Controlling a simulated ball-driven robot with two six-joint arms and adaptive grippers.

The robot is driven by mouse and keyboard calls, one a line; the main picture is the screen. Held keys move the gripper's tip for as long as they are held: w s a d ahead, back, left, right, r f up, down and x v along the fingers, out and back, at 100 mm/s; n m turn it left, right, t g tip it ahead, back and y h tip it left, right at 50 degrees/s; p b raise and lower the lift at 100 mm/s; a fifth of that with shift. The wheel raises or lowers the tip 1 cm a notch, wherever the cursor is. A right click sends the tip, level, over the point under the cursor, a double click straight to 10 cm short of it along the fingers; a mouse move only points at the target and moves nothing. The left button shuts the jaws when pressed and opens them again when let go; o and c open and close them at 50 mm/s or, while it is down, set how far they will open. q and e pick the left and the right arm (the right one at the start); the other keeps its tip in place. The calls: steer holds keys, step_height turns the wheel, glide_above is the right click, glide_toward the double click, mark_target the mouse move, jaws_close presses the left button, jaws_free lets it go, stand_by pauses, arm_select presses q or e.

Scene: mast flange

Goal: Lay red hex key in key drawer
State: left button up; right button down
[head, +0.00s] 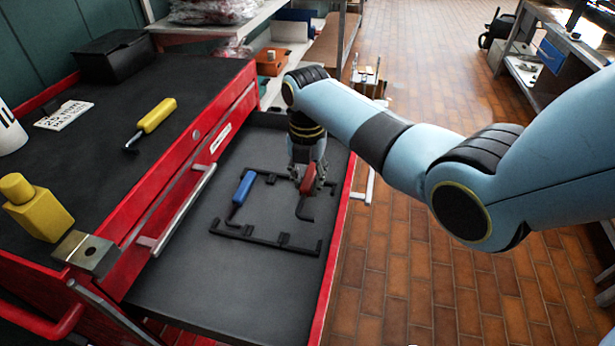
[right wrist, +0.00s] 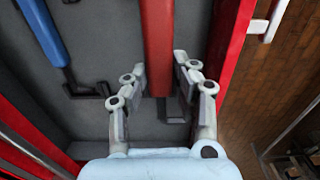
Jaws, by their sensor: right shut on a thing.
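The red hex key (head: 308,181) has a red handle and a dark bent end. My right gripper (head: 309,188) is shut on its handle, inside the open key drawer (head: 190,282). In the right wrist view the red handle (right wrist: 158,45) runs between the two fingers (right wrist: 162,92). The key is low over the drawer's grey floor, within the dark bracket frame (head: 262,242). I cannot tell whether it touches the floor. My left gripper is not in view.
A blue hex key (head: 243,188) lies in the drawer left of the red one. A yellow-handled key (head: 157,116), a yellow bottle (head: 38,212) and a black box (head: 112,55) are on the red cabinet's top. The drawer's red right wall (head: 338,235) stands close to my right gripper.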

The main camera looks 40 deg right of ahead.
steer(key=shift+r+p, duration=0.15)
steer(key=shift+p, duration=0.2)
steer(key=shift+f+b, duration=2.65)
steer(key=shift+f, duration=1.25)
steer(key=c, duration=1)
jaws_free()
steer(key=shift+r, duration=0.1)
step_height(320, 180, up, 12)
steer(key=shift+f, duration=0.1)
